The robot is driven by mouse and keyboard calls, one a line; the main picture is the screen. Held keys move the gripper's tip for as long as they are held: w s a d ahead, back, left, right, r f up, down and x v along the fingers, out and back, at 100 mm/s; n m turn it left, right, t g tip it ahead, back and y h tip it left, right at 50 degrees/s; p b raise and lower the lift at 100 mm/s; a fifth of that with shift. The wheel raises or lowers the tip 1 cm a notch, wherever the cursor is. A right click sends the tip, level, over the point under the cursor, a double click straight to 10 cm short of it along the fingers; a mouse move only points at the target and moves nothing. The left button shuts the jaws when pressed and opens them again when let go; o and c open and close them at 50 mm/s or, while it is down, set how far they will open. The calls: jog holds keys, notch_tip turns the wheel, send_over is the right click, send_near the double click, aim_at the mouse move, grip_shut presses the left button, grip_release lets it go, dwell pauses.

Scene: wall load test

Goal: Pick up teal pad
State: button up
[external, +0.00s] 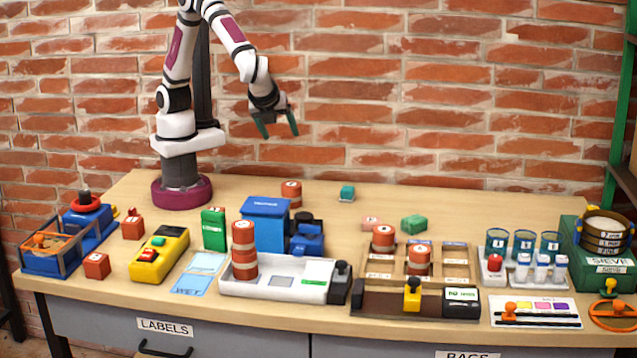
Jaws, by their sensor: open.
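A small teal block (347,193), which looks like the teal pad, sits at the back middle of the table on a thin pale base. A green, chunky block (413,224) lies farther right and nearer the front; I cannot tell whether it counts as a pad. My gripper (279,132) hangs in the air above the back of the table, left of the teal block and well above it. Its two dark green fingers point down, spread apart, with nothing between them.
A red-orange cylinder (291,193) stands left of the teal block. A blue box (265,223) is in front of it, and a flat pinkish block (371,223) lies near the green one. A wooden compartment tray (455,258) is at front right. The back right table is clear.

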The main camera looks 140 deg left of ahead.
jog(key=w+a+f+m+g+y, duration=0.2)
jog(key=w+a+f, duration=0.4)
jog(key=a+f, duration=0.15)
jog(key=g+y, duration=0.2)
send_near(346, 190)
jog(key=shift+m, duration=0.4)
jog(key=x, duration=1.2)
jog(key=shift+w+t, duration=0.1)
jog(key=shift+t, duration=0.3)
grip_shut()
